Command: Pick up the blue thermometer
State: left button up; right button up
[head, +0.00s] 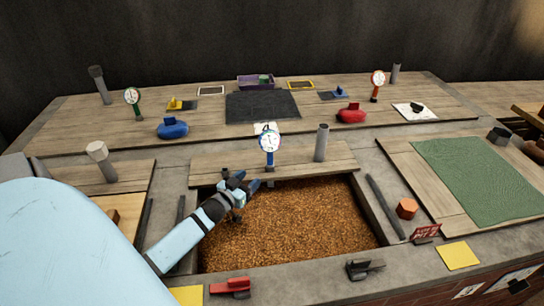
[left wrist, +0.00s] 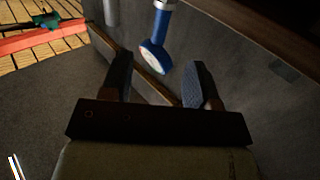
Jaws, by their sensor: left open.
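The blue thermometer (head: 269,145) has a round white dial and a blue stem. It stands upright at the wooden board along the back edge of the grain-filled pit (head: 300,232). My left gripper (head: 246,183) is open and empty over the grain, just left of and nearer than the thermometer's lower end. In the left wrist view, a blue part of the thermometer (left wrist: 158,32) shows ahead, between the directions of the two open fingers (left wrist: 161,80). No contact with it shows. My right gripper is in neither view.
A grey post (head: 321,143) stands right of the blue thermometer. A green thermometer (head: 133,97) and a red one (head: 377,80) stand on the rear wooden top. A blue lidded piece (head: 172,129) and a red one (head: 351,114) sit there too. A green mat (head: 480,178) lies at right.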

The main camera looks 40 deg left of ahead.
aim_at(268, 161)
pick_arm(q)
jog(key=w, duration=0.4)
jog(key=w+a+b, duration=0.1)
jog(key=w, duration=0.3)
jog(key=w+b, duration=0.1)
jog(key=w, duration=0.3)
jog(key=shift+w+a+r, duration=0.1)
jog(key=shift+w+a, duration=0.15)
jog(key=shift+a, duration=0.1)
grip_shut()
